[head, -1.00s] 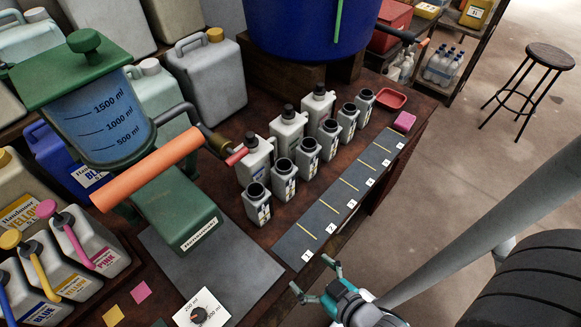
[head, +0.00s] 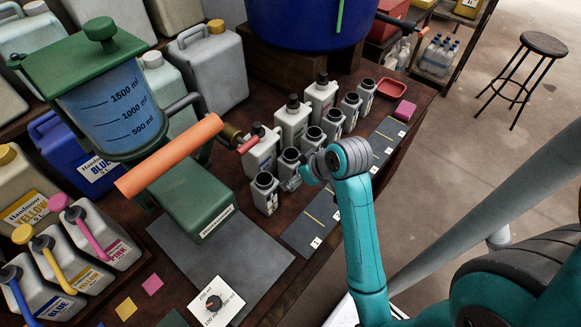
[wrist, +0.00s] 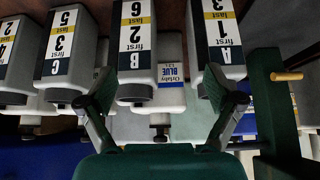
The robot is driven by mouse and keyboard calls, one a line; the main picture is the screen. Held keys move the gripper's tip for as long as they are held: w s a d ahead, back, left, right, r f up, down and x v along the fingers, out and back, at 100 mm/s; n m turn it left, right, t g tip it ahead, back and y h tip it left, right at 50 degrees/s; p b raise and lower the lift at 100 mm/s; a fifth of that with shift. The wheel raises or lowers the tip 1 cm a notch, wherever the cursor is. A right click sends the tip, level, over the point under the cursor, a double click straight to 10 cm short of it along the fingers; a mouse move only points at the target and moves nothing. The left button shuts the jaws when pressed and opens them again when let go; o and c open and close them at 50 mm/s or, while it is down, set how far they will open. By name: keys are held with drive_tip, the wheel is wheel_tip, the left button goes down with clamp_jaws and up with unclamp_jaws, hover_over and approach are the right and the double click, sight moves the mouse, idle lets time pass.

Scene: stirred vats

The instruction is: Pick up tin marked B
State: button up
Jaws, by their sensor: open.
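The tin marked B (wrist: 137,45) is a grey tin with a white and yellow label, upside down in the wrist view, between tin C (wrist: 65,45) and tin A (wrist: 220,40). In the head view it appears to be the second open-necked tin (head: 289,162) of the front row. My gripper (wrist: 158,90) is open and empty. Its left finger is near the gap between C and B; its right finger overlaps A's edge. B lies left of the middle between them. In the head view my gripper (head: 292,181) is beside the near tins, partly hidden by my arm.
Capped bottles (head: 293,120) stand close behind the tins. The green dispenser (head: 195,205) with its orange handle is left of them. A dark numbered strip (head: 322,207) lies in front, with a pink block (head: 405,110) near its far end.

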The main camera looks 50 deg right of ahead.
drive_tip(key=d+r+g, duration=0.1)
drive_tip(key=d+r, duration=0.3)
drive_tip(key=shift+n, duration=0.3)
drive_tip(key=x, duration=1.1)
drive_tip(key=shift+w+a, duration=0.2)
drive_tip(key=c, duration=1.1)
